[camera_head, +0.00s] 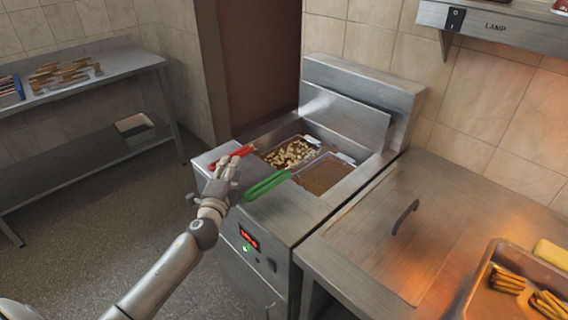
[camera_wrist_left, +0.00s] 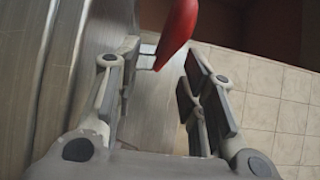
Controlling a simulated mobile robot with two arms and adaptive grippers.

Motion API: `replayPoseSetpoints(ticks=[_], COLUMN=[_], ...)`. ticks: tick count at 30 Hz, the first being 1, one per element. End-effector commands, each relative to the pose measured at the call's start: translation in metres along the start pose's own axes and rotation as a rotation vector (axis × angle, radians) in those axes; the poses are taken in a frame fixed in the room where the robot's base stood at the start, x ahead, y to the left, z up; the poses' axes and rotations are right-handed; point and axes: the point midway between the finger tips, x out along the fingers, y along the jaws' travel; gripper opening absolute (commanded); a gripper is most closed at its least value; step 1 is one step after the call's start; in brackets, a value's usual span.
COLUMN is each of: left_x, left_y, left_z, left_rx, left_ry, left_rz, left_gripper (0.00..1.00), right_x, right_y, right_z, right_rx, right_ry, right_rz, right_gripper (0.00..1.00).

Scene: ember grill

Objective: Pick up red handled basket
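The red handled basket (camera_head: 290,152) sits in the fryer's left well with pale pieces of food in it. Its red handle (camera_head: 231,158) points to the front left. In the left wrist view the red handle (camera_wrist_left: 177,30) shows beyond the fingertips, around the middle of the gap. My left gripper (camera_head: 228,170) is just in front of the red handle; in the left wrist view the gripper (camera_wrist_left: 155,85) is open with nothing between its fingers. My right gripper is in neither view.
A second basket (camera_head: 325,174) with a green handle (camera_head: 267,184) sits right beside it. The fryer (camera_head: 270,215) adjoins a steel counter (camera_head: 375,235) holding a tray of fries (camera_head: 485,275). A steel table (camera_head: 80,86) stands at the left, with open floor between.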

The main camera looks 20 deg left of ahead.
Motion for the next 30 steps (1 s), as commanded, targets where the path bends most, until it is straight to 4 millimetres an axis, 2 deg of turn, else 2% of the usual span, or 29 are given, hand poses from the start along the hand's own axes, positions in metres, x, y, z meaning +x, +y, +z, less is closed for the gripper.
replayPoseSetpoints(ticks=[2, 5, 10, 15, 18, 22, 29, 30], left_x=[0.010, 0.017, 0.029, 0.052, 0.062, 0.070, 0.070, 0.070], left_y=[-0.001, 0.000, -0.003, -0.007, -0.004, -0.004, -0.003, -0.004], left_z=[0.000, 0.000, 0.001, 0.005, 0.005, 0.004, 0.004, 0.004], left_rx=[-0.002, -0.002, 0.000, -0.001, -0.002, -0.001, -0.001, -0.001], left_ry=[0.000, 0.000, 0.000, -0.001, 0.000, 0.001, 0.001, 0.001], left_rz=[0.000, 0.001, 0.000, 0.000, 0.000, 0.001, 0.002, 0.002], left_gripper=[0.38, 0.38, 0.38, 0.38, 0.38, 0.38, 0.38, 0.34], right_x=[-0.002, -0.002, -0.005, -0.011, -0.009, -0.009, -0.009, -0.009], right_y=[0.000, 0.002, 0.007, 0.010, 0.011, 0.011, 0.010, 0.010], right_z=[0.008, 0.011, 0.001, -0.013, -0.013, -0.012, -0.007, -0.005], right_rx=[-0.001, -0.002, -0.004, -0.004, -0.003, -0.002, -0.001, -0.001], right_ry=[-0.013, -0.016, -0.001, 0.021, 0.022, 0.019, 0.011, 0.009], right_rz=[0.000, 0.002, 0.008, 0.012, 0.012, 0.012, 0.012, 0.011], right_gripper=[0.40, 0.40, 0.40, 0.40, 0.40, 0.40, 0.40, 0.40])
